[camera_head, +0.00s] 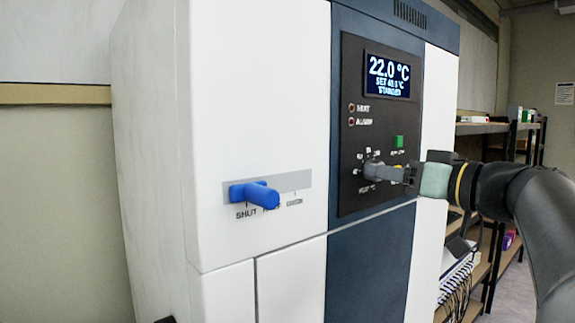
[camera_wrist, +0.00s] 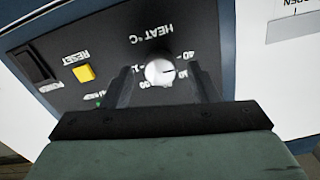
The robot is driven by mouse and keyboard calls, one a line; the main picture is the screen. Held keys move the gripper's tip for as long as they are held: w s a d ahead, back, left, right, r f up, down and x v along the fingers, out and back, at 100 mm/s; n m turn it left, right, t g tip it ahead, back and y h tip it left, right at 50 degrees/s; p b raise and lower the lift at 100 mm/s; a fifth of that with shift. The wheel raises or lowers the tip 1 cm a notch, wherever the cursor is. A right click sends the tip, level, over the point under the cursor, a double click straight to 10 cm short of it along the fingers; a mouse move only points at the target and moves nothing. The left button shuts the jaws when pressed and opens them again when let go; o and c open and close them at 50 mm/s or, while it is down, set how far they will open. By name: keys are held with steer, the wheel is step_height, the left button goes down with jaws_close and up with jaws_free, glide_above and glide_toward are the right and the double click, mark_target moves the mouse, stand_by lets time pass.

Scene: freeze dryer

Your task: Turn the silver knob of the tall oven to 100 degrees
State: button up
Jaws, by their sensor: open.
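The silver knob (camera_wrist: 159,72) sits on the dark HEAT °C panel of the tall oven (camera_head: 262,100), with printed numbers around it. A thin dark mark on its face points right in the wrist view, near the 40. My gripper (camera_wrist: 163,82) is open, with one finger on each side of the knob. Narrow gaps show beside it in the wrist view. In the head view my gripper (camera_head: 376,172) reaches the panel from the right and partly hides the knob. The oven's display (camera_head: 387,76) reads 22.0 °C, with a small set line that looks like 40.0 °C.
A yellow RESET button (camera_wrist: 85,72) and a black switch (camera_wrist: 36,66) lie beside the knob. A green button (camera_head: 398,141) is above it. A blue handle (camera_head: 256,194) sticks out at SHUT on the white front. Shelves (camera_head: 484,128) stand at the right.

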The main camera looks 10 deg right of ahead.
steer(key=shift+w+a, duration=0.1)
steer(key=shift+w, duration=0.05)
steer(key=shift+c, duration=0.3)
steer(key=c, duration=0.9)
